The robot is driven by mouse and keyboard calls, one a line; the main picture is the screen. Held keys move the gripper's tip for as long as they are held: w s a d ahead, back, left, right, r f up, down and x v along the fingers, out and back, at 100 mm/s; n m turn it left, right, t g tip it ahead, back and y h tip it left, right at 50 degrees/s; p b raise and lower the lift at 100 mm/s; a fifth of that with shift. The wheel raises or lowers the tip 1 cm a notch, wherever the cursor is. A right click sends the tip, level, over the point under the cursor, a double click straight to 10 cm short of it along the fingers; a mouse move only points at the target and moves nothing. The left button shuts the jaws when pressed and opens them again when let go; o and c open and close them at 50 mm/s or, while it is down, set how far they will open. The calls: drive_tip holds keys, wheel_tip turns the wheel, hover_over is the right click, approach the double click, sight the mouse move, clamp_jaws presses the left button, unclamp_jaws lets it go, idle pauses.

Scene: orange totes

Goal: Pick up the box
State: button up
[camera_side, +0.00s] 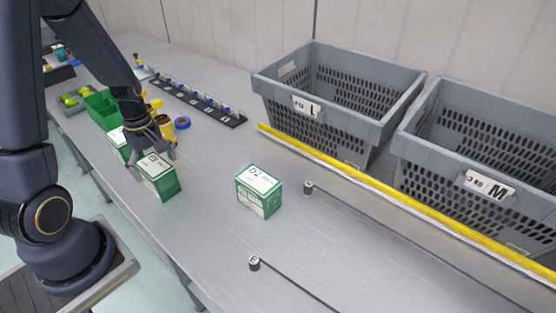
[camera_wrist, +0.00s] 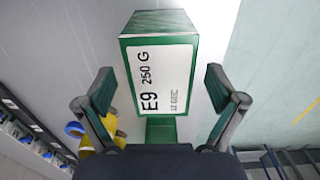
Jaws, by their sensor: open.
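A green box with a white label (camera_side: 157,178) stands upright on the grey table, right below my gripper (camera_side: 155,153). In the wrist view the green box (camera_wrist: 160,75) lies between the two open fingers of my gripper (camera_wrist: 160,89), its label reading E9 250 G. There is a gap between the box and each finger, and nothing is held. A third green and white box (camera_side: 118,143) stands behind my gripper, partly hidden.
Grey crates L (camera_side: 290,98) and M (camera_side: 420,149) stand behind a yellow rail (camera_side: 325,160). A green bin (camera_side: 103,109), yellow items, a blue ring (camera_side: 182,123) and a dark rack (camera_side: 205,102) lie farther back. Thin rods lie at front right.

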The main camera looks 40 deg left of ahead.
drive_tip(key=f, duration=0.5)
drive_tip(key=shift+a, duration=0.3)
drive_tip(key=shift+r, duration=0.1)
drive_tip(key=c, duration=1.2)
drive_tip(key=shift+c, duration=0.2)
